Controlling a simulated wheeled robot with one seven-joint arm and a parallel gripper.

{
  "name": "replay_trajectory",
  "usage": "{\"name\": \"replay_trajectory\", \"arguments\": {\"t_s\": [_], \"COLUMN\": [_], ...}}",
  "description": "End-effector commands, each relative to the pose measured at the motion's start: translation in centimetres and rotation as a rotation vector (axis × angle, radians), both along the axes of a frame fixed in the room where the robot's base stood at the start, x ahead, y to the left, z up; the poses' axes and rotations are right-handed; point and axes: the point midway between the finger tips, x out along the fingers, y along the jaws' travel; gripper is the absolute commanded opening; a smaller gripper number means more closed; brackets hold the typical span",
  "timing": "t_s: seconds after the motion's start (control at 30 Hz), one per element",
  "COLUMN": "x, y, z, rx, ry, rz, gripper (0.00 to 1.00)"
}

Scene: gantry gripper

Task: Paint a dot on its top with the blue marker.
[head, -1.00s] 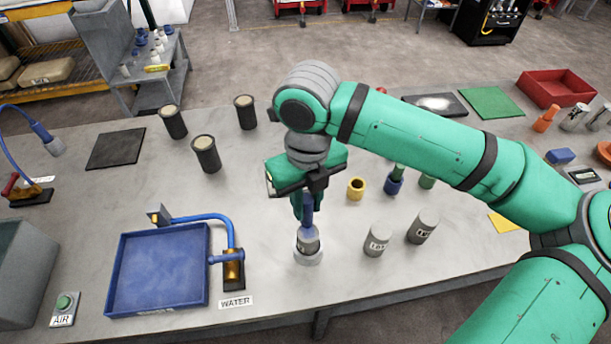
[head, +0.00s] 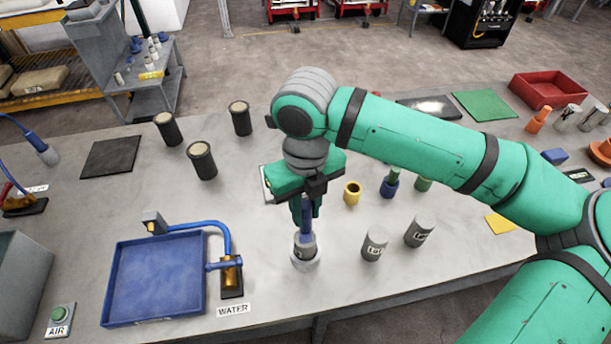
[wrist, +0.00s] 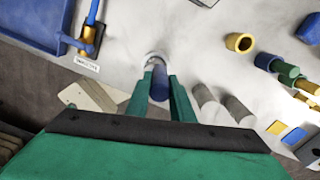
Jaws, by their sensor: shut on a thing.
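My gripper (head: 305,208) is shut on the blue marker (head: 306,224), which points down, close to upright. Below it a grey cylinder (head: 304,250) with a label stands in a pale round holder (head: 305,264) on the bench. The marker's lower end is at the cylinder's top; I cannot tell whether it touches, and any dot is hidden. In the wrist view the marker (wrist: 159,86) is between the two green fingers, with the pale holder (wrist: 153,57) just beyond and the cylinder largely hidden.
Two labelled grey cylinders (head: 375,244) (head: 419,230) stand close on the right. A yellow ring-shaped cup (head: 352,193) is behind them. A blue tray (head: 155,278) with a water tap (head: 231,275) is on the left.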

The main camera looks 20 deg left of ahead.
Motion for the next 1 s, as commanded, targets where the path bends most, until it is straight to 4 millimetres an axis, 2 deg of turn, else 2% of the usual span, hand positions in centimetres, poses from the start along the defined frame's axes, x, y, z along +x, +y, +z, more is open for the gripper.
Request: {"name": "replay_trajectory", "arguments": {"t_s": [0.43, 0.73, 1.0], "x": [-0.2, -0.2, -0.2], "y": [1.1, 1.2, 1.1], "z": [4.3, 7.0, 8.0], "rx": [0.002, 0.002, 0.001], "ry": [-0.002, -0.002, -0.001], "rz": [0.019, 0.020, 0.021], "gripper": [0.00, 0.00, 0.00]}}
